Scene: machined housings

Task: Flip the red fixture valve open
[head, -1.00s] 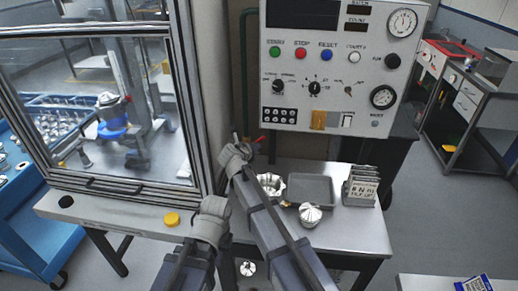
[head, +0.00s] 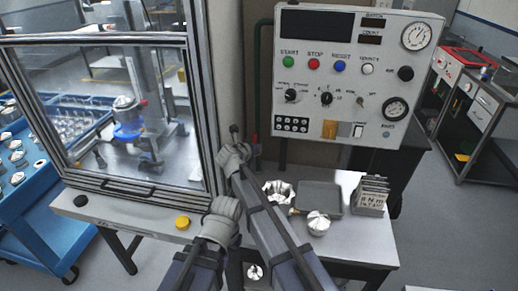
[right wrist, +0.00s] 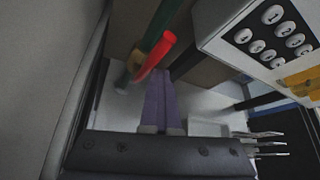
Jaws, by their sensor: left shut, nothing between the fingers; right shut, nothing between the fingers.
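The red valve handle (right wrist: 154,57) sits on a green pipe (right wrist: 168,22) in the right wrist view and runs roughly along that pipe. In the head view only a small bit of the handle (head: 255,138) shows, just right of my right gripper (head: 234,134). My right gripper is shut and empty. Its purple fingers (right wrist: 160,80) end just below the handle in the right wrist view; I cannot tell whether they touch it. My left gripper (head: 224,204) is shut and empty, lower in the head view, above the front of the table and away from the handle.
A control panel (head: 345,110) with buttons and gauges stands right of the pipe. A glazed enclosure (head: 205,100) stands close on the left.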

